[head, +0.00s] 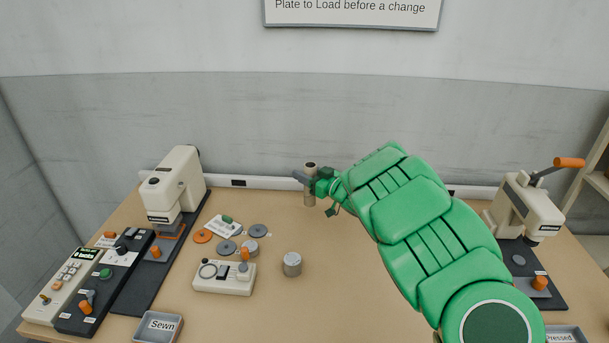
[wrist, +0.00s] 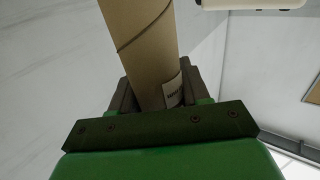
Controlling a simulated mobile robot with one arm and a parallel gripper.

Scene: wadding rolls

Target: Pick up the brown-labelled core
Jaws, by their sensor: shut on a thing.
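The core is a tan cardboard tube (head: 310,198), seen near the back of the table in the head view. In the wrist view the tube (wrist: 142,40) stands between my two fingers, with a spiral seam and part of a small pale label with dark print near the grip. The label's colour band is too small or hidden to tell. My gripper (head: 308,180) is shut on the tube. I cannot tell for sure from the head view whether the tube's lower end is clear of the table.
A cream sewing-type machine (head: 175,185) stands at the left, a lever press (head: 525,210) at the right. A grey cylinder (head: 292,264), a cream gauge box (head: 224,278), flat discs (head: 258,230) and a "Sewn" tray (head: 160,326) lie on the table. The table's front middle is clear.

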